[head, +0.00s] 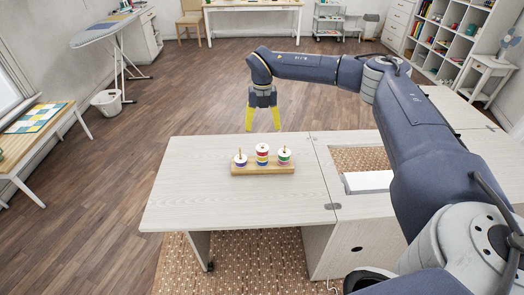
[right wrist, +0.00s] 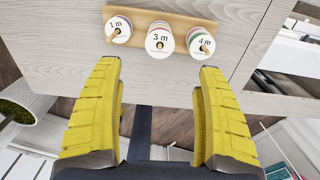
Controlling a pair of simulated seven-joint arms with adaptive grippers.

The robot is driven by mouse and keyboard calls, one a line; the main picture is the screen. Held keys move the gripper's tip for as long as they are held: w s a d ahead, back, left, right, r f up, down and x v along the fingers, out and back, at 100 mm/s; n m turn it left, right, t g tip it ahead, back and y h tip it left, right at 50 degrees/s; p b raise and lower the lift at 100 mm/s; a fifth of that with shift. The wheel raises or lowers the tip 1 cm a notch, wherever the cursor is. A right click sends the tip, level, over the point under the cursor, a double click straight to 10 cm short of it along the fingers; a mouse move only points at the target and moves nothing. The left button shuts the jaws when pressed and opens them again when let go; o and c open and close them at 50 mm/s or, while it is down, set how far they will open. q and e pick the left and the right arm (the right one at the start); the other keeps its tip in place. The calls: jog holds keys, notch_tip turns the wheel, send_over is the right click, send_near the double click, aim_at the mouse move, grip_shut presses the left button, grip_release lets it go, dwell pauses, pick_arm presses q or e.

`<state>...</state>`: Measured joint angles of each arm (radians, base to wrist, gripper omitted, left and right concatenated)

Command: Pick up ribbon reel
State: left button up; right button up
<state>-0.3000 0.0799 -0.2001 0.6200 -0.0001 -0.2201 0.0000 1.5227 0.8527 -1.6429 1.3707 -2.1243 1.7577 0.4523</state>
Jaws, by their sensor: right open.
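Ribbon reels stand stacked on pegs of a wooden stand (head: 263,170) on the pale cabinet top. The left stack (head: 240,160) is low, the middle stack (head: 262,155) tallest, the right stack (head: 284,155) between. In the right wrist view their top labels read 1 m (right wrist: 118,30), 3 m (right wrist: 159,40) and 4 m (right wrist: 201,42). My right gripper (head: 263,130) has yellow fingers, open and empty, pointing down beyond the stand's far side. In the right wrist view the open fingers (right wrist: 160,80) lie apart from the reels. My left gripper is not in view.
The cabinet top (head: 180,200) is clear left of the stand. To the right is an opening with a white panel (head: 368,182), below my right arm. An ironing board (head: 105,28), a bin (head: 107,102) and shelves (head: 445,35) stand farther off.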

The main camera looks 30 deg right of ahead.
aim_at(262, 146)
jog(key=shift+w+f, duration=0.1)
jog(key=shift+f, duration=5.85)
jog(key=c, duration=1.2)
